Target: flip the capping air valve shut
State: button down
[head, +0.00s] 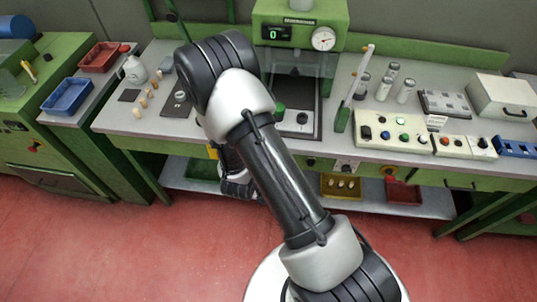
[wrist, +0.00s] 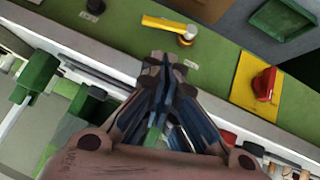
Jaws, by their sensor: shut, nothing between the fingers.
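In the wrist view a valve with a yellow lever (wrist: 166,24) and a round metallic pivot is on the green bench front. It looks like the capping air valve, but I cannot read the small label near it. The lever lies roughly along the panel. My gripper (wrist: 165,72) is shut and empty, its fingertips below the valve in the picture and apart from it in the image. In the head view my gripper (head: 238,188) is low at the bench front, mostly hidden by my arm, and the valve is not visible there.
A red knob on a yellow plate (wrist: 243,88) sits right of the valve in the wrist view. A green tray (wrist: 284,20) lies beyond. In the head view, a yellow bin (head: 341,187) and a red bin (head: 403,193) stand on the lower shelf (head: 437,205).

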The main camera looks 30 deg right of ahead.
jog(key=b+x, duration=0.2)
jog(key=x, duration=0.8)
jog(key=shift+s+d+f+b, duration=0.15)
jog(key=shift+d+f+b, duration=0.05)
jog(key=shift+d+b, duration=0.15)
jog(key=shift+s+d+f+b, duration=0.45)
jog(key=shift+d+f+b, duration=0.15)
jog(key=shift+f+b, duration=0.1)
jog(key=shift+r, duration=0.15)
jog(key=shift+r+p, duration=0.65)
jog(key=shift+r, duration=0.1)
